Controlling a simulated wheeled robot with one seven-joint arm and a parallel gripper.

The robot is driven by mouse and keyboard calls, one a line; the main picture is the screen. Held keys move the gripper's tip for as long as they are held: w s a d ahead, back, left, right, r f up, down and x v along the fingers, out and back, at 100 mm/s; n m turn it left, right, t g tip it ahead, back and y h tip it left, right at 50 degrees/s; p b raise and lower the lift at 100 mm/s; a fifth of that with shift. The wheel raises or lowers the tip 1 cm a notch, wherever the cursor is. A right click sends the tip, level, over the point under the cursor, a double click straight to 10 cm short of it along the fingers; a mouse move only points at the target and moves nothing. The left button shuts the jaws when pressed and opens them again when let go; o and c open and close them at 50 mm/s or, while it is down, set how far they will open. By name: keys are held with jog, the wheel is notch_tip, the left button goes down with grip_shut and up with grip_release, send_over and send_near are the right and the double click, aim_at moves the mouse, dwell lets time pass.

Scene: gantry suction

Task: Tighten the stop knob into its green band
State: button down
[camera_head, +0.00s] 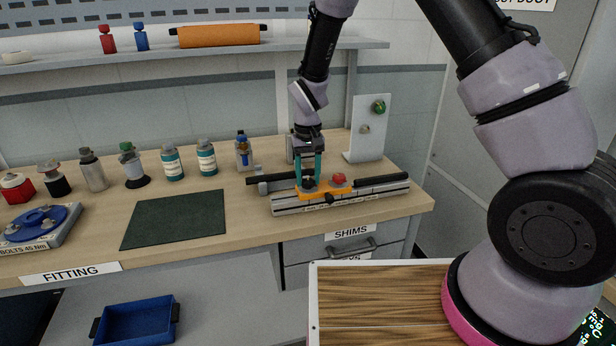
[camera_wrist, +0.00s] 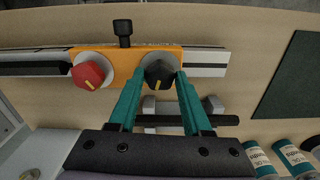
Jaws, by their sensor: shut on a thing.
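An orange carriage (camera_head: 322,194) sits on a grey rail fixture (camera_head: 380,197) on the workbench. It carries a red knob (camera_head: 339,179) and a black knob (camera_wrist: 158,73), side by side. My gripper (camera_head: 310,181) points down with its teal fingers shut on the black knob. In the wrist view, the fingertips touch the black knob's sides, and a yellow pointer line shows on its face. The red knob (camera_wrist: 88,75) also has a yellow mark and stands clear of the fingers. A small black screw (camera_wrist: 124,32) sticks out of the carriage's edge. I cannot make out a green band around either knob.
Black bars (camera_head: 381,180) run along the fixture. A white upright panel (camera_head: 369,134) with a green knob stands behind it. Several bottles (camera_head: 172,162) line the bench's back to the left. A dark green mat (camera_head: 176,219) lies bare left of the fixture.

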aim_at(308, 180)
jog(key=shift+c, duration=1.7)
grip_release()
jog(key=shift+r, duration=0.1)
notch_tip(308, 180, up, 11)
